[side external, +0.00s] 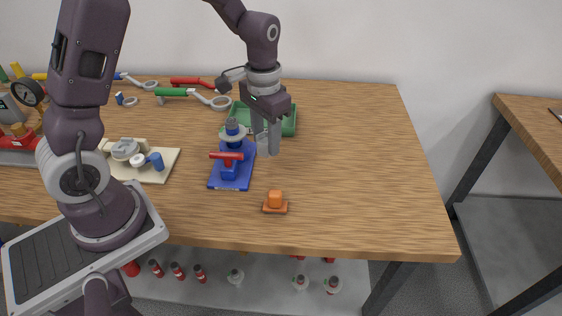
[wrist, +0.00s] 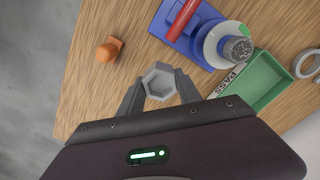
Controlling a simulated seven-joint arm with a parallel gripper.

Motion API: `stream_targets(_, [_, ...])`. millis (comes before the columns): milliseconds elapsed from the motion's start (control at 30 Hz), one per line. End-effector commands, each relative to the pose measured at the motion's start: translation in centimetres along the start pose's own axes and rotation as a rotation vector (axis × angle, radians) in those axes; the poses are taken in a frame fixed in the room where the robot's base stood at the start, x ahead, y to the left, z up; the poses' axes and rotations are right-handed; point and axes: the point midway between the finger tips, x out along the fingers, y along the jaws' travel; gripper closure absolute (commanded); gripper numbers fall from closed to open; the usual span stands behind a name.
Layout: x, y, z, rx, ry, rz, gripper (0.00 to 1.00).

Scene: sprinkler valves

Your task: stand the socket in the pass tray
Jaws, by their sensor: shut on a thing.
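The socket (wrist: 158,84) is a grey hexagonal ring seen end-on in the wrist view, its opening toward the camera. My gripper (wrist: 160,90) is shut on it, one finger on each side. In the side view my gripper (side external: 265,141) points down just in front of the pass tray (side external: 290,127), and I cannot make out the socket from the fingers there. The tray is shallow and green, partly hidden behind my gripper. In the wrist view the tray (wrist: 271,98) lies to the right of the socket, with a white PASS label on its near edge.
A blue valve stand (side external: 230,176) with a red handle is close to the left of my gripper. An orange block (side external: 275,202) sits near the front edge. Wrenches (side external: 190,93) and a cream board (side external: 155,174) lie further left. The table's right side is clear.

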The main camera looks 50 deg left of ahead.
Motion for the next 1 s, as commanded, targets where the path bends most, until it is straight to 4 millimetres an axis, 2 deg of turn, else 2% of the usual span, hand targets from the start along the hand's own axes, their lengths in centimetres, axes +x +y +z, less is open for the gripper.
stream_targets(200, [-0.3,0.0,-0.1,-0.003,0.001,0.000,1.00])
stream_targets(700, [-4.9,-0.1,-0.1,-0.005,0.002,0.000,1.00])
stream_targets(1000, [-5.1,-0.1,0.0,-0.006,0.000,0.000,1.00])
